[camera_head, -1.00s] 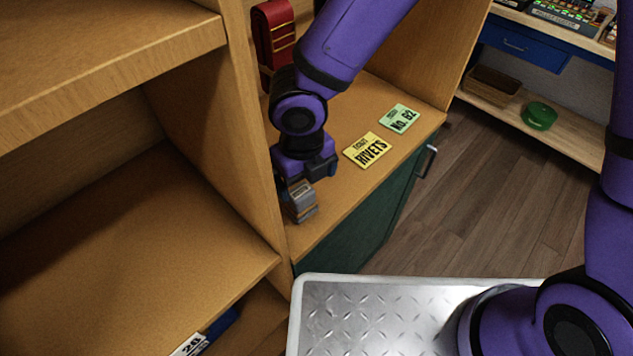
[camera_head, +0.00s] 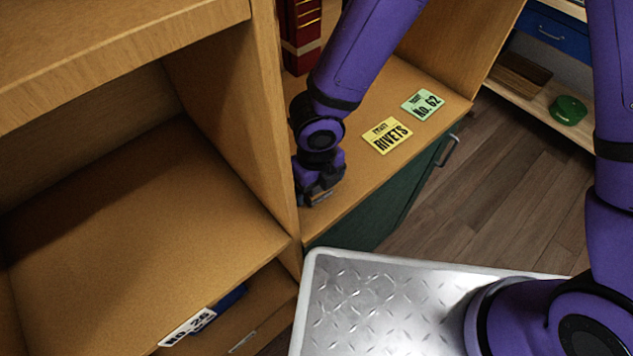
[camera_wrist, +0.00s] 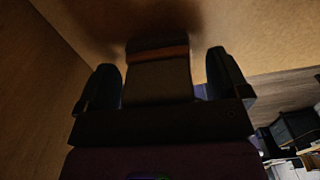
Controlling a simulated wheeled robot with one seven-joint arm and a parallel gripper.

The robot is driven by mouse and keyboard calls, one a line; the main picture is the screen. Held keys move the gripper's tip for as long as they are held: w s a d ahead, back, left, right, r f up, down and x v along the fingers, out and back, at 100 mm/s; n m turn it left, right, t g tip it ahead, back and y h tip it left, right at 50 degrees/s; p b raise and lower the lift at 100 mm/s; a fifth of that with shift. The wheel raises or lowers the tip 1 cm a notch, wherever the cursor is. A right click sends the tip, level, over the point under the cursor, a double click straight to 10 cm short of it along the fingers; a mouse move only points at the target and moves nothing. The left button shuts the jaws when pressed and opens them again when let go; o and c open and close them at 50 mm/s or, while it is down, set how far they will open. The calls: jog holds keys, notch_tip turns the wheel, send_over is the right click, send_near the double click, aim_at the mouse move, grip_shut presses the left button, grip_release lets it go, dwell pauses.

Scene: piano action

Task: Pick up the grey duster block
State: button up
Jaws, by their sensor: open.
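The grey duster block (camera_wrist: 157,85) shows in the wrist view as a dark block with an orange-brown band near its far end. It stands between the two dark fingers of my gripper (camera_wrist: 161,62), with a narrow gap visible on each side. In the head view my gripper (camera_head: 319,191) is low over the wooden shelf (camera_head: 358,180), close to the upright divider. The gripper hides most of the block there. My gripper is open around the block.
The wooden divider (camera_head: 243,130) rises close left of my gripper. A yellow RIVETS card (camera_head: 387,136) and a green No. 62 card (camera_head: 422,104) lie to the right on the shelf. A red object (camera_head: 302,35) stands behind. The shelf between gripper and cards is clear.

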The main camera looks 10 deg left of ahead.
jog(key=shift+f, duration=0.15)
jog(key=c, duration=1)
jog(key=shift+c, duration=0.2)
jog(key=shift+w+d+r, duration=0.15)
jog(key=shift+d+r, duration=0.05)
jog(key=shift+r, duration=0.4)
notch_tip(320, 180, up, 6)
jog(key=w+d, duration=0.4)
jog(key=d, duration=0.4)
jog(key=w+d, duration=0.4)
jog(key=d, duration=0.5)
jog(key=shift+w+d, duration=0.2)
jog(key=shift+w, duration=0.2)
jog(key=shift+f, duration=0.1)
